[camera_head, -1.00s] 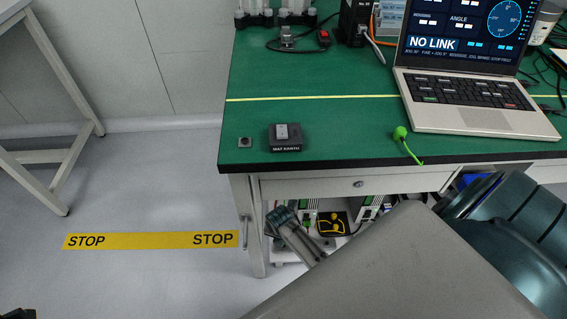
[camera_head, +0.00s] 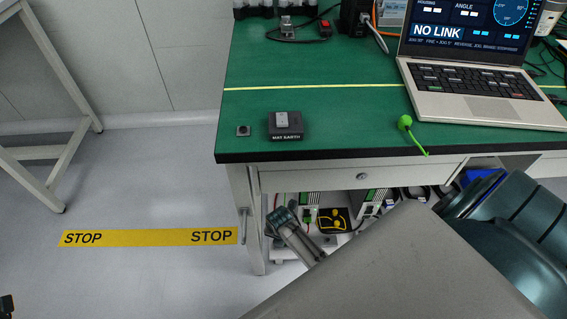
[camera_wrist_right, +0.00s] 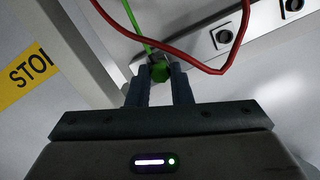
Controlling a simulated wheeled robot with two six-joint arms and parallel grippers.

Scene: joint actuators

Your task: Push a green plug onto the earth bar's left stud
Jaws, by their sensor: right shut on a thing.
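My right gripper (camera_wrist_right: 160,74) is shut on a green plug (camera_wrist_right: 160,71) in the right wrist view. A green lead (camera_wrist_right: 137,25) runs up from the plug. The plug is at the left end of the pale earth bar (camera_wrist_right: 258,22); the fingers and plug hide this spot, and I cannot tell whether it is on a stud. Two further square studs show to the right (camera_wrist_right: 222,37). In the head view my right gripper (camera_head: 283,218) is below the desk front, with its jaws unclear. A dark part (camera_head: 6,305) at the bottom left edge may be my left gripper.
A red wire (camera_wrist_right: 205,67) loops across the bar beside the plug. The green desk (camera_head: 330,105) holds a MAT EARTH box (camera_head: 285,126), a laptop (camera_head: 480,90) and another green plug (camera_head: 404,122) with its lead over the edge. A drawer front (camera_head: 350,177) is above the gripper.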

